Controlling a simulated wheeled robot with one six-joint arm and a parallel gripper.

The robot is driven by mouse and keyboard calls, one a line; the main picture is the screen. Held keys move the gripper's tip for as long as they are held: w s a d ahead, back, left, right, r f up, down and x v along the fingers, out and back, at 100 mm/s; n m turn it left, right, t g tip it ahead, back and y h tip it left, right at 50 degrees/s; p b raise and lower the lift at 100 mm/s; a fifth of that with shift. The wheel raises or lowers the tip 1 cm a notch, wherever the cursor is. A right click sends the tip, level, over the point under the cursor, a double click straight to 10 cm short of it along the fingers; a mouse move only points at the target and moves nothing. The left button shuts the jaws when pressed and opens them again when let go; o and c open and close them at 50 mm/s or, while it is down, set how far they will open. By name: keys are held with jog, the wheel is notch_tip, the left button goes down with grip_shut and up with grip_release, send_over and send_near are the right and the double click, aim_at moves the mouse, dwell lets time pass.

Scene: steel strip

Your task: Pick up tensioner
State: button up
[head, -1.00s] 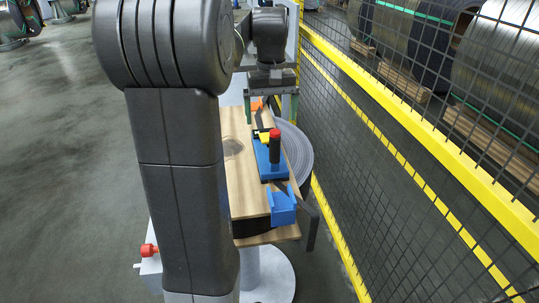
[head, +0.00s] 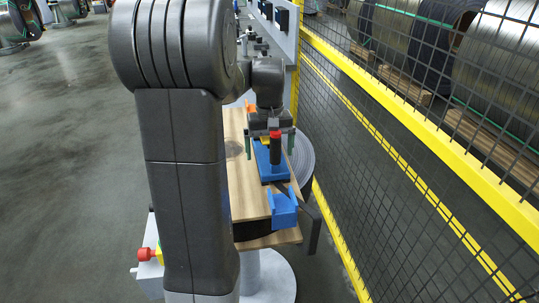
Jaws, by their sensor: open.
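The tensioner (head: 275,152) stands on the wooden table top (head: 245,188). It has a blue base and an upright black handle with a red top, and its yellow part is mostly hidden. My gripper (head: 270,150) is open above and around the far part of the tensioner, with one green-tipped finger on the left and one on the right. The handle stands in front of the gripper body in the head view. Whether the fingers touch the tensioner cannot be told.
A grey coil (head: 302,158) lies right of the table. A yellow-framed mesh fence (head: 420,160) runs along the right. My arm hides the table's left side.

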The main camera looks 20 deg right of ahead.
jog(key=shift+r, duration=0.1)
grip_shut()
jog(key=shift+r, duration=0.1)
